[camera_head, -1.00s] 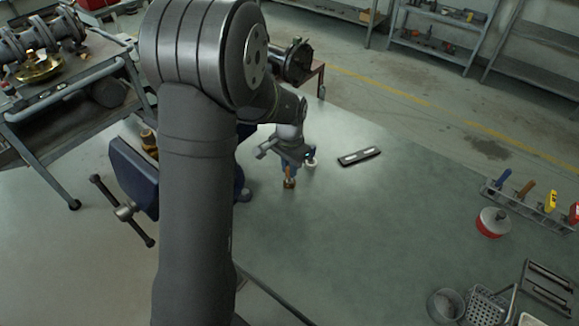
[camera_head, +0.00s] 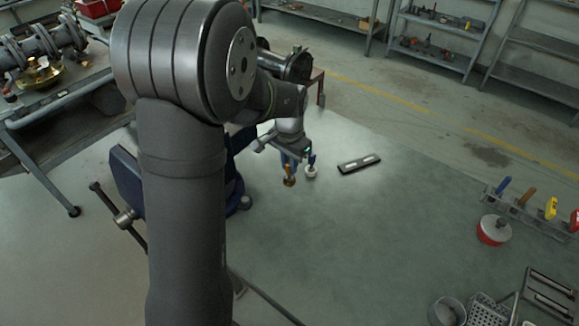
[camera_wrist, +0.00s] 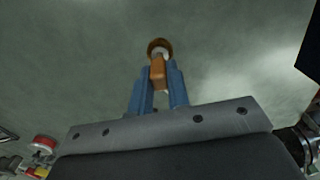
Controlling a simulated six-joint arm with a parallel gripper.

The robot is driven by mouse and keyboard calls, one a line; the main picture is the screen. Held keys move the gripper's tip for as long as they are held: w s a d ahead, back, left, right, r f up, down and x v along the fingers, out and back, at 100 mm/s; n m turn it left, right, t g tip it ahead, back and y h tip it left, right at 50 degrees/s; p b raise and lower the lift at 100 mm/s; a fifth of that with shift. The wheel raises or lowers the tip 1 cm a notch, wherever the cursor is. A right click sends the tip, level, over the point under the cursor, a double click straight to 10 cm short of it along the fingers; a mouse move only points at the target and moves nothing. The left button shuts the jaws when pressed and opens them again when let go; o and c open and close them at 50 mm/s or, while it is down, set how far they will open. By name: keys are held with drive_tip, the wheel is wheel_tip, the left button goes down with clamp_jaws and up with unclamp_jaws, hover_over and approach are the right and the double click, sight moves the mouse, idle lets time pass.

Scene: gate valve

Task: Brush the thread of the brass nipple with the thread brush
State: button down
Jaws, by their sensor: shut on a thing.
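My gripper (camera_head: 291,160) is low over the bench, right of the blue vise (camera_head: 127,180). In the wrist view its two blue fingers (camera_wrist: 160,85) are shut on the thread brush (camera_wrist: 158,72), which has an orange-brown handle and a round, brown-rimmed end with a pale middle. The brush (camera_head: 289,180) hangs below the fingers in the head view; I cannot tell whether it touches the bench. The brass nipple does not show now; my arm covers much of the vise area in the head view.
A red tin (camera_head: 493,230) and a rack of coloured handles (camera_head: 530,208) are at the right. The middle bench is clear.

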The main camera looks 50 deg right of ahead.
drive_tip(key=shift+r, duration=0.1)
drive_tip(key=w+a+r, duration=0.4)
drive_tip(key=w+r, duration=0.2)
drive_tip(key=r, duration=0.3)
drive_tip(key=w+a+r, duration=0.4)
drive_tip(key=w+r, duration=0.1)
drive_tip(key=r, duration=0.4)
drive_tip(key=w+a+r, duration=0.2)
drive_tip(key=a+r, duration=0.2)
drive_tip(key=a, duration=0.5)
drive_tip(key=w+a+r, duration=0.3)
drive_tip(key=a+r, duration=0.2)
drive_tip(key=a, duration=0.4)
drive_tip(key=shift+s+d+f, duration=0.1)
drive_tip(key=shift+f, duration=1.15)
drive_tip(key=shift+s+d+f, duration=0.1)
drive_tip(key=shift+f, duration=1.15)
drive_tip(key=shift+w, duration=0.45)
drive_tip(key=shift+a, duration=0.15)
